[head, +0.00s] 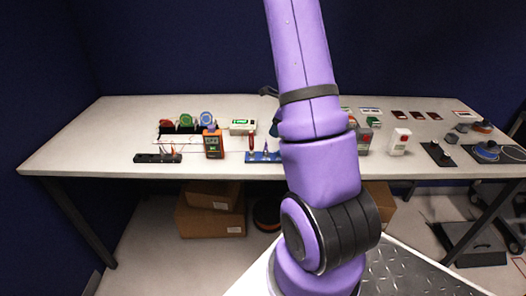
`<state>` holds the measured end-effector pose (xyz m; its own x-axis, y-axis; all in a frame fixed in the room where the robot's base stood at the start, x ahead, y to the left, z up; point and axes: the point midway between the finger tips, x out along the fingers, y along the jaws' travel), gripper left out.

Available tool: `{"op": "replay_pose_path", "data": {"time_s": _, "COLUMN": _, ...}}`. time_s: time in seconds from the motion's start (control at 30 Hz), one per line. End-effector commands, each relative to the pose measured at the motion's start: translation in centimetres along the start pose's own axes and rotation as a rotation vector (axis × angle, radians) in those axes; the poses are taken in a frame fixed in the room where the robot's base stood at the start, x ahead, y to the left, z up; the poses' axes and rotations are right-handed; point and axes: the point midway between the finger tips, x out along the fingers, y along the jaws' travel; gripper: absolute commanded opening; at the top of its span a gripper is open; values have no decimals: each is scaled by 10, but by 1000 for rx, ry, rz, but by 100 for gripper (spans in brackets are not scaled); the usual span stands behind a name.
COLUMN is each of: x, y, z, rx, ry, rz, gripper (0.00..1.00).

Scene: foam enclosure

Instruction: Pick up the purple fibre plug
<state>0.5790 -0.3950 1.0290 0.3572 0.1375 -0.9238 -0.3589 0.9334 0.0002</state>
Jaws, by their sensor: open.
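A blue holder (262,157) sits near the front edge of the table, just left of my arm. A small, slim purple upright piece (267,148) stands at it and looks like the purple fibre plug, but it is too small to be sure. A red slim piece stands beside it on the left. My purple arm rises in front and hides part of the table. Only a small dark part of my gripper (274,128) shows at the arm's left edge, above the holder in the picture. The rest is hidden. It is open, and I see nothing held.
An orange meter (213,143) and a black strip (158,158) stand left of the holder. Red, green and blue spools (186,122) are behind. White and grey boxes (399,141) and black pads stand right of my arm. The table's left end is clear.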

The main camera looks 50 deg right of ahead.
Motion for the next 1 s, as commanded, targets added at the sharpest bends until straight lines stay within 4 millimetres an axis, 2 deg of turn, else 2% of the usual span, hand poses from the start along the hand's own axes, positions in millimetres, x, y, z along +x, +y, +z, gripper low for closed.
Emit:
{"op": "replay_pose_path", "data": {"time_s": 0.23, "x": 36, "y": 1, "z": 0, "rx": -2, "ry": 2, "rz": 4, "gripper": 50}}
{"op": "replay_pose_path", "data": {"time_s": 0.47, "x": 50, "y": 2, "z": 0, "rx": -4, "ry": 1, "rz": 2, "gripper": 50}}
{"op": "replay_pose_path", "data": {"time_s": 0.8, "x": 91, "y": 4, "z": 0, "rx": -5, "ry": 2, "rz": 2, "gripper": 50}}
{"op": "replay_pose_path", "data": {"time_s": 1.0, "x": 98, "y": 4, "z": 1, "rx": -6, "ry": 0, "rz": 0, "gripper": 50}}
